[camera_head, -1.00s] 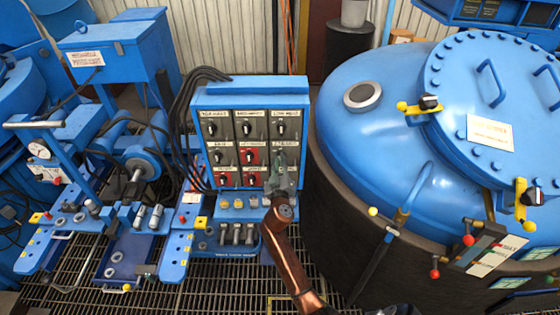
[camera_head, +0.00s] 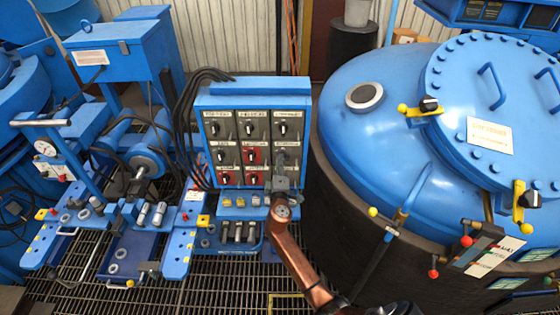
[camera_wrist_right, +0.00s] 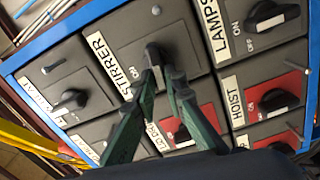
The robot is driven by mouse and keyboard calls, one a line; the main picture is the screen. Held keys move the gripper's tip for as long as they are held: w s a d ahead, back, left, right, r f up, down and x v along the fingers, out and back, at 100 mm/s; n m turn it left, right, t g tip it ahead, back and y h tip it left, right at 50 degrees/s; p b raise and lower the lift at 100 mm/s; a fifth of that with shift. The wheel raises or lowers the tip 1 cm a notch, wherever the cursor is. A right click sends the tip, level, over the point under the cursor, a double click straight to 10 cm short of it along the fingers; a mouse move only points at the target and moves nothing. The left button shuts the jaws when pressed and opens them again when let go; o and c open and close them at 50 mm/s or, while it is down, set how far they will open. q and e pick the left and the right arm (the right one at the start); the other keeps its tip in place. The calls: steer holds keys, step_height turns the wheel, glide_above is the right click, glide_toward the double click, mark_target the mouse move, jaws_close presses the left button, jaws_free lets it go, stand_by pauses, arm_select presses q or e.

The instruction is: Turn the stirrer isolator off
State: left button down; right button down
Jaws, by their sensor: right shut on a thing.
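The stirrer isolator is a black rotary knob (camera_wrist_right: 152,54) on a grey plate labelled STIRRER (camera_wrist_right: 108,62) in the right wrist view. In the head view it belongs to the right column, middle row, of the blue switch cabinet (camera_head: 252,99), where my gripper covers it. My right gripper (camera_wrist_right: 165,74) has its two green fingers closed around the knob, with dark tips on either side. It also shows in the head view (camera_head: 281,160), reaching up from below. The fingers partly hide the knob, so its exact setting is unclear. My left gripper is not in view.
A LAMPS switch (camera_wrist_right: 270,14) and a red-plated HOIST switch (camera_wrist_right: 274,100) sit close to the held knob.

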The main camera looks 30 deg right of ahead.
steer(key=shift+a+f+n, duration=0.1)
steer(key=shift+f+n, duration=0.05)
steer(key=shift+n, duration=0.75)
steer(key=c, duration=2)
jaws_free()
steer(key=shift+o, duration=0.2)
steer(key=v, duration=1.2)
steer(key=shift+f, duration=0.1)
